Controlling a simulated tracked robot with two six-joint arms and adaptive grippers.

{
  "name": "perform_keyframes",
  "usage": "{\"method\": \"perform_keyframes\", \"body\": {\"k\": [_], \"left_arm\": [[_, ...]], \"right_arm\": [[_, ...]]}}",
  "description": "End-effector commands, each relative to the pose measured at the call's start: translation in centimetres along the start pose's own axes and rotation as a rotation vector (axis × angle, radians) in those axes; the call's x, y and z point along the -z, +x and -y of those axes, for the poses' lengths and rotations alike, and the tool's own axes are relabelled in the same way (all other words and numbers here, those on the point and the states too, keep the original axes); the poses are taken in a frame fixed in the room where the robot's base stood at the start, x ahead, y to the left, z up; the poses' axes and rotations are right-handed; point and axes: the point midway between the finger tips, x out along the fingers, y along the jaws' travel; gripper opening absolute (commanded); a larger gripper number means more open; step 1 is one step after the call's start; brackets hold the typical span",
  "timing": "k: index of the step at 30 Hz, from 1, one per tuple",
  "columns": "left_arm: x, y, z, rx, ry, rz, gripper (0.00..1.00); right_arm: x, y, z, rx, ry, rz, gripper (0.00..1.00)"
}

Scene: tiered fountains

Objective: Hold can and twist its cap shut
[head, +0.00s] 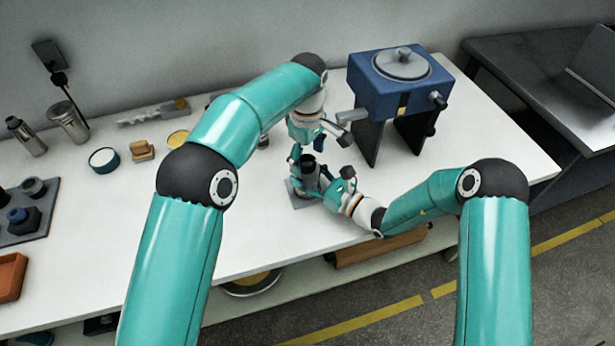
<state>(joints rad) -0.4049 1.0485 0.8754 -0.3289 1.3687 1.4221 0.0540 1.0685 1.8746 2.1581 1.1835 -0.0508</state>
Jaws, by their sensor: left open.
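A small can with a dark cap (308,161) stands upright on a grey square plate (295,203) near the middle of the white table. My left gripper (318,141) is open just above the can, pointing down, its fingers apart and nothing seen between them. My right gripper (322,180) comes in low from the right, at the can's side. Its fingers overlap the can, and I cannot tell if they grip it. Most of the can's body is hidden by my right gripper. How far the cap is turned is too small to tell.
A blue machine (385,85) with a round grey lid stands close behind and to the right. At the left are a metal canister (68,122), a teal-rimmed tub (104,160), a dark tray (30,225) and an orange box (10,275). The table's front left is clear.

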Motion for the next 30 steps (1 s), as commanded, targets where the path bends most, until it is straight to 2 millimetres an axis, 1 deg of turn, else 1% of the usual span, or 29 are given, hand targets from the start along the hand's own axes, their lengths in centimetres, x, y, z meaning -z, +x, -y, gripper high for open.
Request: {"method": "perform_keyframes", "body": {"k": [5,8,30], "left_arm": [[-0.1,-0.1,0.0,0.001,0.0,0.001,0.79],[-0.1,-0.5,0.0,-0.001,0.0,0.001,0.79],[-0.1,-7.5,-0.1,0.001,0.001,0.001,0.79]], "right_arm": [[0.0,0.0,0.1,0.003,0.0,0.0,0.18],[0.0,0.0,0.1,0.003,0.0,-0.001,0.18],[0.0,0.0,0.2,0.004,0.0,-0.001,0.18]]}}
